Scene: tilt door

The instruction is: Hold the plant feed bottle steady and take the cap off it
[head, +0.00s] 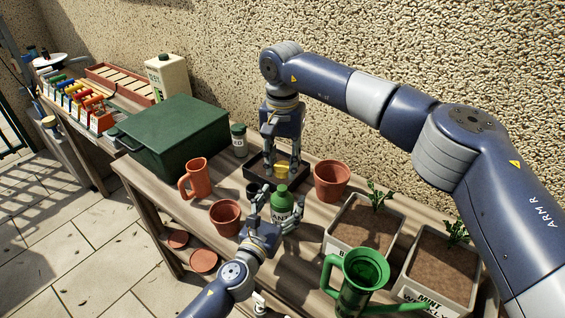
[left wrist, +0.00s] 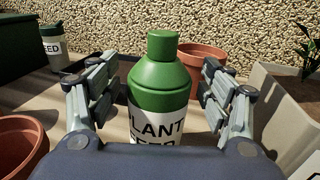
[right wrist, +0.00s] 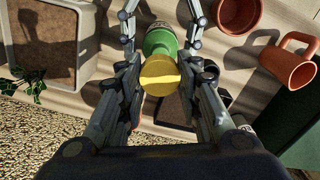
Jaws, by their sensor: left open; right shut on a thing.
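The plant feed bottle (head: 281,203), green with a white label, stands upright on the bench. In the left wrist view the bottle (left wrist: 160,88) shows a bare green top. My left gripper (head: 279,207) is open, its fingers on either side of the bottle with gaps. My right gripper (head: 282,170) points down, shut on a yellow round cap (right wrist: 160,75). In the head view the cap (head: 282,171) appears just beyond the bottle's top, apart from it; the left wrist view shows neither cap nor right gripper.
A dark tray (head: 255,174) lies behind the bottle. Terracotta pots (head: 332,181) (head: 225,217), an orange mug (head: 194,178) and a seed jar (head: 239,140) stand around. Planters (head: 439,276) and a green watering can (head: 357,283) are at right, a green box (head: 176,138) at left.

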